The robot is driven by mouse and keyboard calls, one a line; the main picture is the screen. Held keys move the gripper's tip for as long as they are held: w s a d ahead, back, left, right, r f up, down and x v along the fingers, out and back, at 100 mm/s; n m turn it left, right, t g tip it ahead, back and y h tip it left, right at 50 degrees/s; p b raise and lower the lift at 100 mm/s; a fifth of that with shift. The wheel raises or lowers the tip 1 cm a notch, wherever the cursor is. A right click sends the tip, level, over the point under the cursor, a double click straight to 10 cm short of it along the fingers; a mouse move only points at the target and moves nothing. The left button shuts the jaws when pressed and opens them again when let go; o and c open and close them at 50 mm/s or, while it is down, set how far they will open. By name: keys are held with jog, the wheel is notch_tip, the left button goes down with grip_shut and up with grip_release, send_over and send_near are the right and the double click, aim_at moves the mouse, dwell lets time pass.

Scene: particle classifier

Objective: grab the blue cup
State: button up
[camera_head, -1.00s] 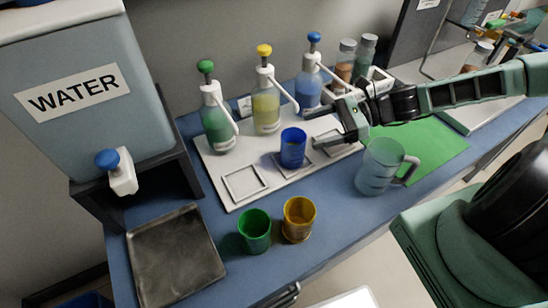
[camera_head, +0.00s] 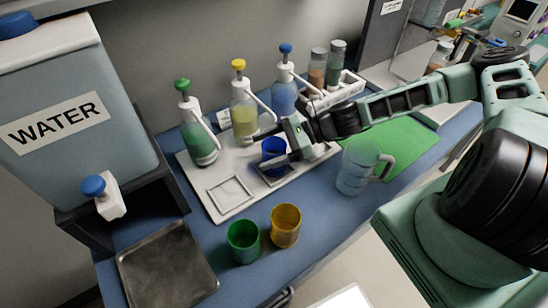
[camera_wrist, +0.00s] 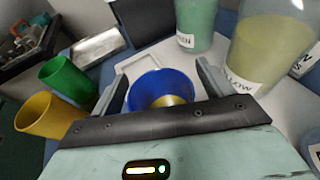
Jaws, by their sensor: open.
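The blue cup (camera_head: 272,152) stands upright on the white tray, in front of the yellow and blue pump bottles. My gripper (camera_head: 262,149) is open, with one finger on the far side of the cup and one on the near side. In the wrist view the blue cup (camera_wrist: 162,88) sits between the two spread fingers, its rim facing the camera and something yellowish visible inside. I cannot tell whether a finger touches it.
The white tray (camera_head: 205,194) also holds green (camera_head: 197,140), yellow (camera_head: 244,115) and blue (camera_head: 284,97) pump bottles. A green cup (camera_head: 243,243) and a yellow cup (camera_head: 285,226) stand in front. A clear pitcher (camera_head: 353,170) stands right, near the green mat (camera_head: 408,143).

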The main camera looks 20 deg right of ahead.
jog(key=c, duration=1.1)
jog(key=shift+c, duration=0.7)
jog(key=shift+r, duration=0.15)
